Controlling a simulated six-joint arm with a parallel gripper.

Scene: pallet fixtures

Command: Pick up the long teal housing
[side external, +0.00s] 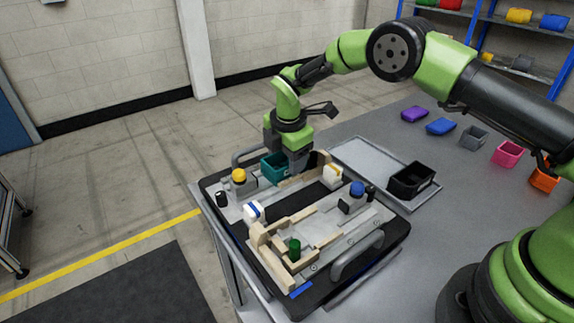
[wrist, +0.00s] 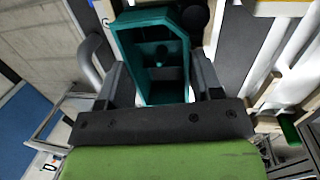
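The teal housing (side external: 273,168) is an open-topped, long box with inner walls, at the back of the black pallet in the side view. In the wrist view the housing (wrist: 123,38) lies lengthwise between my two fingers, with a round post inside it. My gripper (side external: 296,160) is pointed down at the housing in the side view. In the wrist view my gripper (wrist: 162,78) has one finger along each long side of the housing, very close to its walls. I cannot tell whether both fingers press on it. The housing's underside is hidden.
The black pallet (side external: 222,208) carries wooden rails, a yellow-topped part (side external: 239,176), a blue-capped part (side external: 357,188) and a green cylinder (side external: 295,246). A grey tray (side external: 362,153) with a black bin (side external: 410,181) lies to the right. Several coloured bins stand farther right.

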